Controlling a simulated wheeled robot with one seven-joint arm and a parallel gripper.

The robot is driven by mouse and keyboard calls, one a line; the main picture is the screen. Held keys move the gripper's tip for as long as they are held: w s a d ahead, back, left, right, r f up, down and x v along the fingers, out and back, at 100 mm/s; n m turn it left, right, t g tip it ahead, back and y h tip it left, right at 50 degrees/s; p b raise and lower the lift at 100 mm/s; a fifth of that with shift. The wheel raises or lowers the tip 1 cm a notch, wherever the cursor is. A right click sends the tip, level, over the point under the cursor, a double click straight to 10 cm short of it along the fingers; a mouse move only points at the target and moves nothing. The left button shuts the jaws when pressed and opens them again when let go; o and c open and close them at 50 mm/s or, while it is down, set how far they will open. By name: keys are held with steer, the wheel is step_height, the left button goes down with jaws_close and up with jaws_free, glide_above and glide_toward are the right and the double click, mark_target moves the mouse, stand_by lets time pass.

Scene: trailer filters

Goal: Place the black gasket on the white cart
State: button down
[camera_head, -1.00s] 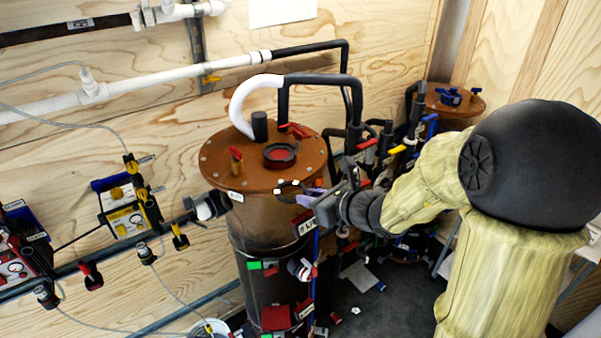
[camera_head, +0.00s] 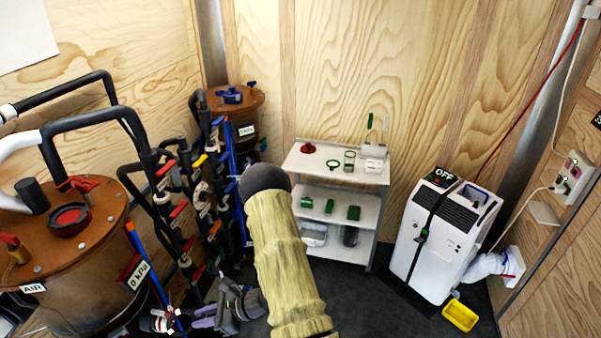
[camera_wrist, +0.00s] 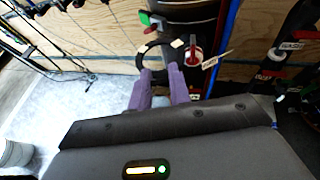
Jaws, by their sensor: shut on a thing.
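My gripper (camera_wrist: 160,82) has purple fingers and is shut on the black gasket (camera_wrist: 160,41), a thin dark ring with pale patches, which stands out beyond the fingertips in the wrist view. In the head view my gripper (camera_head: 208,316) is low, left of centre, beside the pipes and the large tank; the gasket cannot be made out clearly there. The white cart (camera_head: 371,176) stands against the back wall, to the right of and beyond my gripper. Its top shelf holds a red cap (camera_head: 308,147), a green ring (camera_head: 332,164), another small ring-like item and a white box (camera_head: 374,149).
The brown-topped tank (camera_head: 100,205) and a cluster of valved pipes (camera_head: 180,200) crowd the left. A white portable unit (camera_head: 440,240) stands right of the cart, with a yellow tray (camera_head: 460,315) on the floor. The front of the cart's top has some bare room.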

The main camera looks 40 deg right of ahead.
step_height(320, 180, down, 7)
steer(key=s+d, duration=0.1)
steer(key=d, duration=0.1)
steer(key=shift+s+d, duration=0.15)
stand_by(0.3)
